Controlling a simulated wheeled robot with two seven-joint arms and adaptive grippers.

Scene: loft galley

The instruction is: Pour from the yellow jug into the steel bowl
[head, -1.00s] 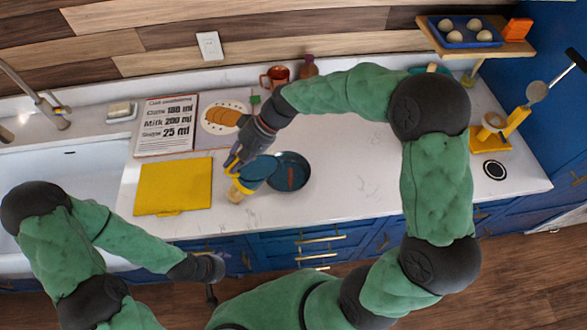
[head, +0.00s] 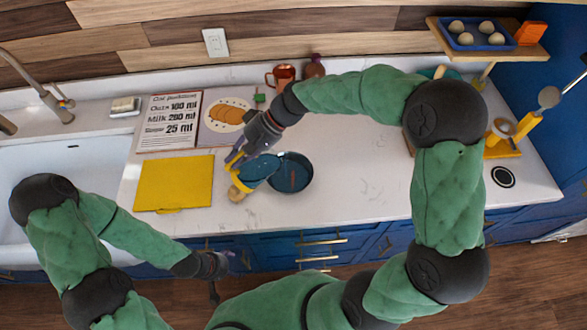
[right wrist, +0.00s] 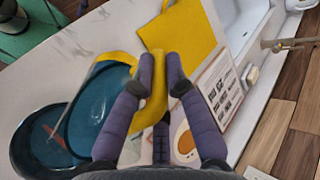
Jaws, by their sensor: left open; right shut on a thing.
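The yellow jug (head: 238,186) is held over the counter by my right gripper (head: 236,160), which is shut on its yellow handle (right wrist: 158,95). Its wide, dark teal-looking mouth shows in the right wrist view (right wrist: 95,112). The round bowl (head: 303,180) stands just to the right of the jug, its inside dark teal with a reddish streak. In the right wrist view the bowl (right wrist: 25,145) is partly hidden behind the jug's rim. I cannot tell how far the jug tilts, and no stream is visible. My left gripper (head: 214,282) is open and empty, low in front of the counter.
A yellow board (head: 174,184) lies left of the jug. Behind it are a recipe page (head: 169,122) and a cookie picture (head: 224,116). A copper mug (head: 284,74) stands at the back. The sink (head: 60,150) is at left.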

